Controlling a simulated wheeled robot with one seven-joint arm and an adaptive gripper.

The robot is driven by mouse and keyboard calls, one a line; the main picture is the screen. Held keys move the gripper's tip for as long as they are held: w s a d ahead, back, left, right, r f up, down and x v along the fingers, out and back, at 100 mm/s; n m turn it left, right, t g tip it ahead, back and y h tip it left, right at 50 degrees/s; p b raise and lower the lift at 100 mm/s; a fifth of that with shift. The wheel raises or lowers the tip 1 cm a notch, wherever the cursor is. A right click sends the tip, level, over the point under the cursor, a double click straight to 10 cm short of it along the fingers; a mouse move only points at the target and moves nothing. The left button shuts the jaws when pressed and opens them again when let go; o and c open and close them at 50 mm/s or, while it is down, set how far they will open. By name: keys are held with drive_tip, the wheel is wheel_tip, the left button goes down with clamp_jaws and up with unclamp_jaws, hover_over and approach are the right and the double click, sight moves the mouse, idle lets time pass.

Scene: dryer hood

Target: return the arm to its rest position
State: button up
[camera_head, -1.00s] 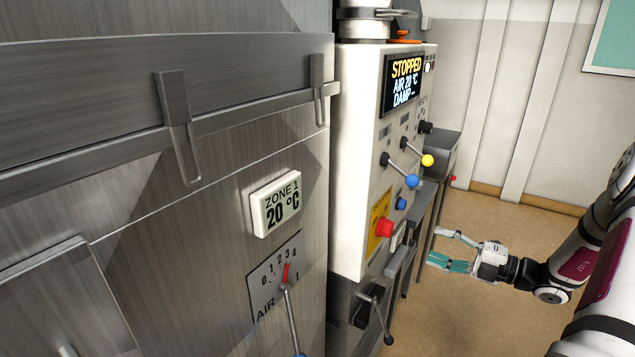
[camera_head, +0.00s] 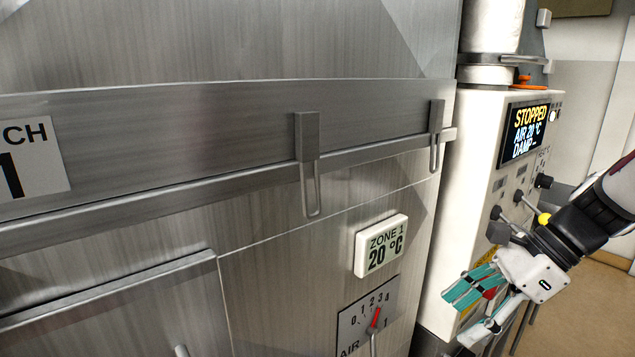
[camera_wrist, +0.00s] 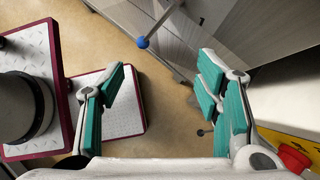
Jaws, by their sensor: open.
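My gripper (camera_head: 483,308) is open and empty, with teal finger pads, at the lower right of the head view, in front of the white control panel (camera_head: 452,240). It hides part of the panel's lower controls. My arm (camera_head: 605,205) comes in from the right edge of the head view.
The steel hood front (camera_head: 270,270) fills the left, with latches (camera_head: 308,165) and a Zone 1 display (camera_head: 381,246) reading 20 °C. The panel screen (camera_head: 523,132) reads STOPPED.

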drive_tip(key=s+a+r+n+t+h, duration=0.1)
drive_tip(key=s+r+n+t+h, duration=0.1)
drive_tip(key=s+n, duration=0.4)
drive_tip(key=s+a+r+n+t+h, duration=0.2)
drive_tip(key=s+r+n+h, duration=0.2)
drive_tip(key=n, duration=1)
drive_tip(key=shift+s+a+r+n+h, duration=0.3)
drive_tip(key=shift+s+h, duration=0.4)
drive_tip(key=shift+s, duration=0.75)
